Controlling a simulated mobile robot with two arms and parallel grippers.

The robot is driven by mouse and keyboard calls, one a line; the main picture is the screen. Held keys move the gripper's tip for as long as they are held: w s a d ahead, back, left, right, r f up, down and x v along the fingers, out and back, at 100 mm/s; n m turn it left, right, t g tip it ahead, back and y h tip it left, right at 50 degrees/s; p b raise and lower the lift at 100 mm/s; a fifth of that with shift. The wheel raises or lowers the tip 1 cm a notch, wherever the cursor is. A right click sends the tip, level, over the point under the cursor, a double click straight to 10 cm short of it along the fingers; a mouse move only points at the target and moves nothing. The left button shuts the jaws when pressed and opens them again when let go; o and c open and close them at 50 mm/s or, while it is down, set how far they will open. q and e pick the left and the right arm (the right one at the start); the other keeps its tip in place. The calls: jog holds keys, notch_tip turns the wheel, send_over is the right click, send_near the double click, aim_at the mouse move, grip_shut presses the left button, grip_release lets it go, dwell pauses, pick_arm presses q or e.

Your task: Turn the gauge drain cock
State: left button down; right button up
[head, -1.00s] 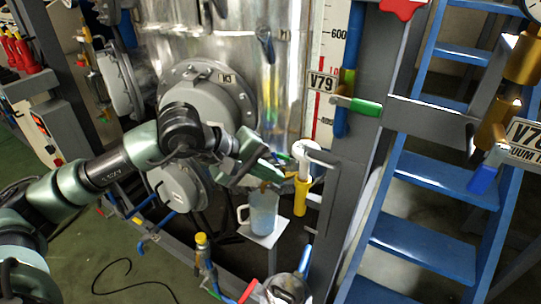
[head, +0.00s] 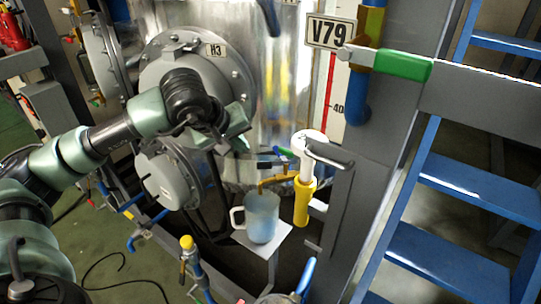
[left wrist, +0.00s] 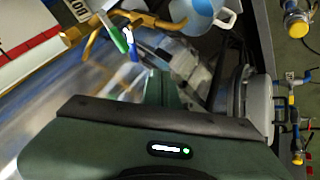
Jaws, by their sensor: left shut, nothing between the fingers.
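A brass drain fitting (head: 277,182) juts out over a blue-white jug (head: 262,222). A small cock handle with blue and green parts (head: 284,152) shows just above the fitting. In the left wrist view the green handle (left wrist: 112,34) stands beside a blue piece, against the brass fitting (left wrist: 150,20). My left gripper (head: 241,140) is to the left of the handle, apart from it, and looks shut and empty. Its green fingers (left wrist: 163,88) are partly hidden by its body in the left wrist view. My right gripper is not in view.
The jug stands on a small shelf (head: 283,240). A yellow and white fitting (head: 305,200) is just right of the cock. A green-handled valve (head: 400,65) beside the V79 plate (head: 331,32) and blue stairs (head: 455,190) are farther right. The steel vessel is behind.

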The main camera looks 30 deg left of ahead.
aim_at(280, 155)
pick_arm(q)
jog(key=w+d+f+p, duration=0.2)
jog(key=w+f, duration=0.6)
jog(key=w, duration=0.1)
jog(key=shift+d+p, duration=0.3)
jog(key=shift+d, duration=0.05)
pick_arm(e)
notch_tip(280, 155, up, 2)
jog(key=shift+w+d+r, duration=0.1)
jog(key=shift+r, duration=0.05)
pick_arm(q)
jog(key=shift+a, duration=0.1)
